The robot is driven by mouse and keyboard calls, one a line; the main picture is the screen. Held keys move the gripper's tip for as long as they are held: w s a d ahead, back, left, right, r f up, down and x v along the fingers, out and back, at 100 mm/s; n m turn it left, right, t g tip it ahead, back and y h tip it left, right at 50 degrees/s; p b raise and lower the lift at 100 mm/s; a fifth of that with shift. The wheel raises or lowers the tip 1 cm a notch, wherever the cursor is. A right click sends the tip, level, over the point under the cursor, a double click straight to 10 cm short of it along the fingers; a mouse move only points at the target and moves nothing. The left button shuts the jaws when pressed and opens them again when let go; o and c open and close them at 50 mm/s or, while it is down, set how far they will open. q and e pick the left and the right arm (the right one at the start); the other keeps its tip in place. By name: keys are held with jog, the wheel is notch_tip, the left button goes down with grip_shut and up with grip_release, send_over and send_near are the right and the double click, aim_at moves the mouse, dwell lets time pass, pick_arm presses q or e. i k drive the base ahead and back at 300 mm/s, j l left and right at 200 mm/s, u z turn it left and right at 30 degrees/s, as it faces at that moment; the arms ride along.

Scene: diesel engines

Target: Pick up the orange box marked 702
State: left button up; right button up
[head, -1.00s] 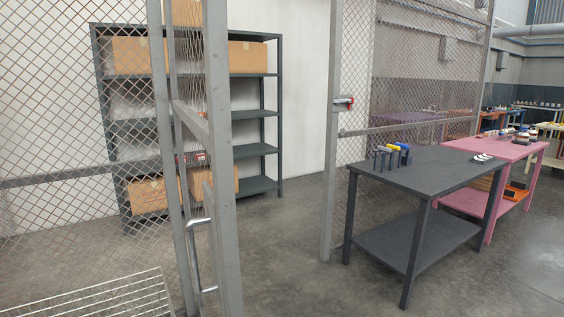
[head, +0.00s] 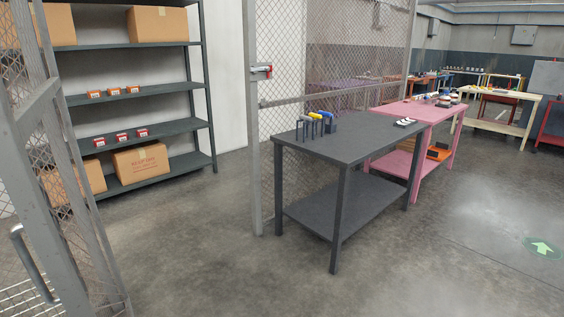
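Three small orange boxes stand in a row on a middle shelf of the grey shelving unit: a left one (head: 95,94), a middle one (head: 114,91) and a right one (head: 133,89). Each has a pale label on its front, but the numbers are too small to read, so I cannot tell which is 702. Neither of my grippers is in view.
Three small red boxes (head: 121,138) stand one shelf lower. Large cardboard boxes (head: 141,160) fill the bottom and top shelves. A mesh gate (head: 50,130) stands open at left. A dark table (head: 350,140) with tools and a pink table (head: 410,110) stand right. Floor is free between.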

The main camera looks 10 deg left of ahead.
aim_at(114, 90)
jog(key=i+l, duration=0.2)
jog(key=i, duration=0.15)
jog(key=i+l, duration=0.2)
jog(key=i, duration=0.2)
jog(key=i+l, duration=0.2)
jog(key=i, duration=0.15)
jog(key=i+u, duration=0.4)
jog(key=i, duration=0.2)
jog(key=i+l+u, duration=0.15)
jog(key=i+u, duration=0.25)
jog(key=i, duration=0.2)
jog(key=i+j+u, duration=0.1)
jog(key=i+u, duration=0.3)
jog(key=i, duration=0.25)
jog(key=i+u, duration=0.45)
jog(key=i, duration=0.15)
jog(key=i+u, duration=0.15)
jog(key=i, duration=0.55)
jog(key=i+l+u, duration=0.1)
jog(key=i, duration=0.65)
jog(key=i+j+u, duration=0.1)
jog(key=i, duration=1.35)
jog(key=i+j+z, duration=0.25)
jog(key=i+j, duration=0.6)
jog(key=i, duration=0.1)
